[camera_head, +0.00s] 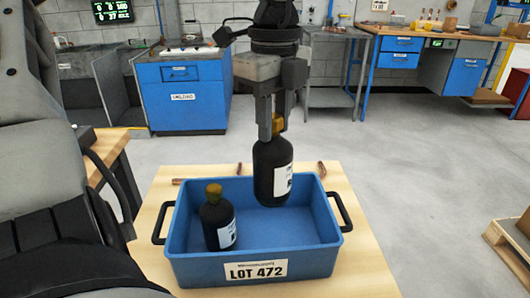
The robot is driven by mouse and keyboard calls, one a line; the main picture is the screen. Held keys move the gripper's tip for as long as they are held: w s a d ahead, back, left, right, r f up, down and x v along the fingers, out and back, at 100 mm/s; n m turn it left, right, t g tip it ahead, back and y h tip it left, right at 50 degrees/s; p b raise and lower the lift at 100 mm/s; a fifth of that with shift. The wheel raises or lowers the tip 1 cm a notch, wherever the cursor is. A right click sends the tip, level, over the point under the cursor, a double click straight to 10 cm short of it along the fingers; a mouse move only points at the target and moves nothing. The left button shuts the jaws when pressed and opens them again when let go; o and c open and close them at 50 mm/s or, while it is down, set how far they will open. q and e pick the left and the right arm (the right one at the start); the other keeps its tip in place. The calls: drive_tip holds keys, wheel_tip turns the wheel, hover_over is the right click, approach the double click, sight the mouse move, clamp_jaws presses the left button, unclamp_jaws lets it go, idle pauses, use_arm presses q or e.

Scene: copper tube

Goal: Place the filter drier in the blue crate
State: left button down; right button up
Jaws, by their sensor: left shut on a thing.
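My left gripper (272,125) points down and is shut on the brass-coloured top of a black filter drier (266,175) with a white label. A second black filter drier (217,222) with a brass top and white label stands inside the crate at the left, slightly tilted. The crate has black side handles and a "LOT 472" label. My right gripper is not in view.
The crate stands on a light wooden table (365,272). Small copper pieces (321,169) lie behind the crate. The crate's middle and right floor is clear. Blue workbenches (182,90) stand farther back, and a pallet (510,245) lies at the right.

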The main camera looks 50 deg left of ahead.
sight(274, 153)
use_arm(q)
drive_tip(key=shift+w+a+f, duration=0.15)
drive_tip(key=shift+w+f, duration=0.15)
drive_tip(key=shift+w+f+n, duration=0.1)
drive_tip(key=shift+f+n, duration=0.2)
drive_tip(key=shift+f, duration=0.1)
wheel_tip(274, 153, down, 5)
drive_tip(key=shift+f+b, duration=0.1)
drive_tip(key=shift+b, duration=0.2)
drive_tip(key=shift+a+f, duration=0.1)
drive_tip(key=shift+f, duration=2)
